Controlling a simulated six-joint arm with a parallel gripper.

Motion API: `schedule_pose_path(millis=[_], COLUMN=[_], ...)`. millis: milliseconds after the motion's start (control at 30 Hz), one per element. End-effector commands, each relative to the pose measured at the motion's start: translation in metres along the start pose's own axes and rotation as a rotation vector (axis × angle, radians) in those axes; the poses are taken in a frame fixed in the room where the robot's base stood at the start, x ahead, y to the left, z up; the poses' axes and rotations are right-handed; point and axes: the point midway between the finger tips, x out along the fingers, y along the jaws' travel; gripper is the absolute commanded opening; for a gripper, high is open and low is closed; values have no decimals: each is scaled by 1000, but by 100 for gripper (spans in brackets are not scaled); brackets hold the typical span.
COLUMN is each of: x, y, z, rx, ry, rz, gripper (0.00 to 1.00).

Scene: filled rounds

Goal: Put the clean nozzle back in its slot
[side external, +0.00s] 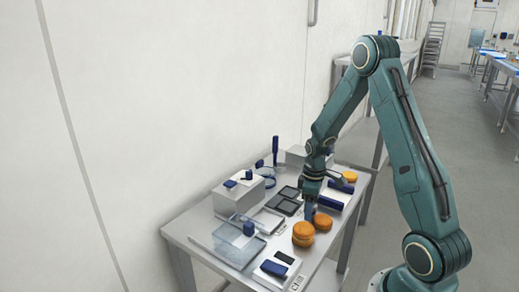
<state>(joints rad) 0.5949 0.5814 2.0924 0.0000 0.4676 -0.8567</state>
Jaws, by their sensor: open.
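My gripper (309,213) points down over the metal table, between a stack of orange rounds (303,236) and the dark square pads (285,205). Its fingers are small and dark blue here; I see nothing clearly held in them. I cannot tell which of the small blue parts is the clean nozzle. I cannot make out the nozzle's slot at this size.
Another orange round (322,222) lies close right of my gripper, and one (349,177) farther back. A clear tray (239,246) and a white device (262,272) stand at the front. A tall blue handle (275,150) stands upright at the back. The table is crowded.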

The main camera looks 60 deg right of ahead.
Motion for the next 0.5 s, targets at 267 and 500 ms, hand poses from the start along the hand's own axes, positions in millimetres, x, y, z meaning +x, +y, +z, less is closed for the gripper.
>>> schedule_pose_path(millis=[267, 500], x=[0, 0], y=[0, 0], z=[0, 0], rx=[0, 0], ry=[0, 0], rz=[0, 0], gripper=[51, 7])
